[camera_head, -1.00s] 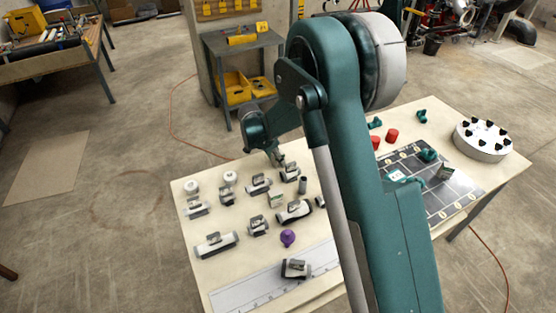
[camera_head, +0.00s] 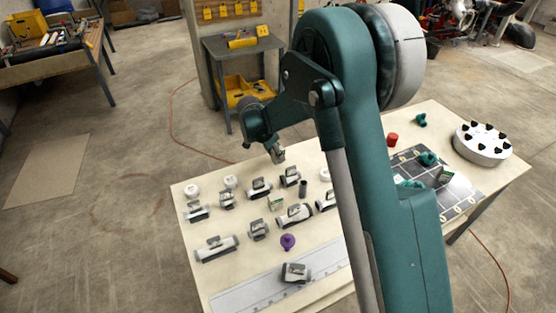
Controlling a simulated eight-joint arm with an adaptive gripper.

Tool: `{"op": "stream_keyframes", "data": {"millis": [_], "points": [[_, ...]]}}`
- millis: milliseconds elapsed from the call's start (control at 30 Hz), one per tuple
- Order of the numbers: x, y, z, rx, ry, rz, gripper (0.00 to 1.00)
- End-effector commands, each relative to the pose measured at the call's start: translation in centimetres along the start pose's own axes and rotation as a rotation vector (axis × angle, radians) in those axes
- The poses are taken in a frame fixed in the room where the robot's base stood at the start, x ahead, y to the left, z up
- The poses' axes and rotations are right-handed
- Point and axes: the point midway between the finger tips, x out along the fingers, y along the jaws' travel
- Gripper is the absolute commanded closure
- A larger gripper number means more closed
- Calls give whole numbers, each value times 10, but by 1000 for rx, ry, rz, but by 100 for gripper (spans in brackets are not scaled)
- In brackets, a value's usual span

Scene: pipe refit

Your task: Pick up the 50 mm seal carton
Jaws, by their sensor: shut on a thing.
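My gripper (camera_head: 277,154) is above the back edge of the pale table, pointing down. It is shut on a small greyish thing at its fingertips, too small here to tell whether it is a carton. A small green-and-white carton (camera_head: 276,204) stands on the table among the pipe fittings, below the gripper in the picture and apart from it. Another small dark-and-green carton (camera_head: 443,176) stands on the dark marked mat at the right. No size label can be read on either.
Several grey-and-white pipe fittings (camera_head: 217,248) and a purple part (camera_head: 288,242) are spread over the left of the table (camera_head: 325,234). A white round holder with black knobs (camera_head: 482,141) and a red cylinder (camera_head: 391,139) are at the right. My arm hides the table's middle.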

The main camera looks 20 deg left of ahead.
Motion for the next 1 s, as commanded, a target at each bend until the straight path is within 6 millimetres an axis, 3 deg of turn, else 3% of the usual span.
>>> {"op": "stream_keyframes", "data": {"millis": [200, 400, 1000], "points": [[-31, 1, -13, 0, 0, 0, 91], [-46, 0, -19, 0, 0, 0, 91], [-50, 0, -21, 0, 0, 0, 91]]}}
